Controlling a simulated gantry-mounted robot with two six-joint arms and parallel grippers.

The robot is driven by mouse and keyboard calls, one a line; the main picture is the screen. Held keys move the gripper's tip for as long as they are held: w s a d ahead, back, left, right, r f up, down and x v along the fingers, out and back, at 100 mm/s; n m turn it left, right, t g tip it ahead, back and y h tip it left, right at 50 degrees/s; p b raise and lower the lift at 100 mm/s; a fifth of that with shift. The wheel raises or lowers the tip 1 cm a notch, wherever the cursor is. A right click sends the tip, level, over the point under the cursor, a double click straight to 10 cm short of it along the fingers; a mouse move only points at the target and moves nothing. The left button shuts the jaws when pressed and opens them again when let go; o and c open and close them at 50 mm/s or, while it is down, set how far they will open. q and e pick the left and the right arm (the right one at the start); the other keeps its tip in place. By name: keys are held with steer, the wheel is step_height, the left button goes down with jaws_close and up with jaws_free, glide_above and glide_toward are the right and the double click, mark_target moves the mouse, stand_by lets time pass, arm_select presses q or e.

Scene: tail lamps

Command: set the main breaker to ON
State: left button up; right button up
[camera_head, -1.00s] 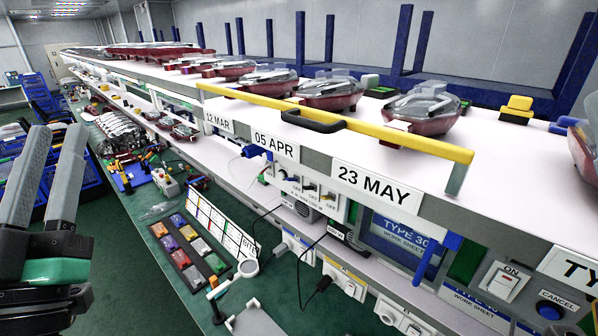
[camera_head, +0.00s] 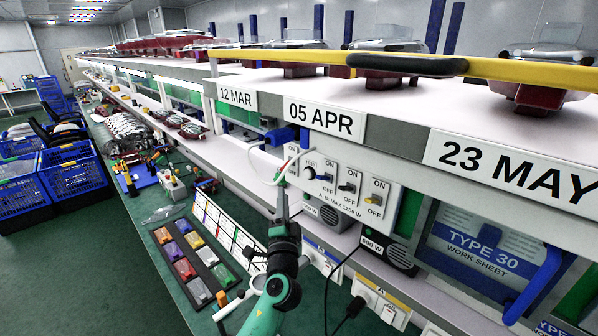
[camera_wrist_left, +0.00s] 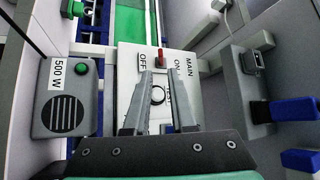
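The main breaker (camera_wrist_left: 161,55) shows in the left wrist view as a small red lever on a white panel (camera_wrist_left: 186,98), with OFF printed to its left and ON and MAIN to its right. I cannot tell which way it is set.
A grey 500 W unit (camera_wrist_left: 68,98) is left of the fingers. A blue plug (camera_wrist_left: 294,110) projects at right. The shelf with a yellow rail (camera_head: 430,63) overhangs the panel.

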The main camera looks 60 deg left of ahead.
mark_target(283, 172)
arm_select(q)
steer(key=b+x, duration=0.1)
steer(key=x, duration=1)
steer(key=shift+a+r, duration=0.1)
steer(key=shift+a, duration=0.05)
jaws_close()
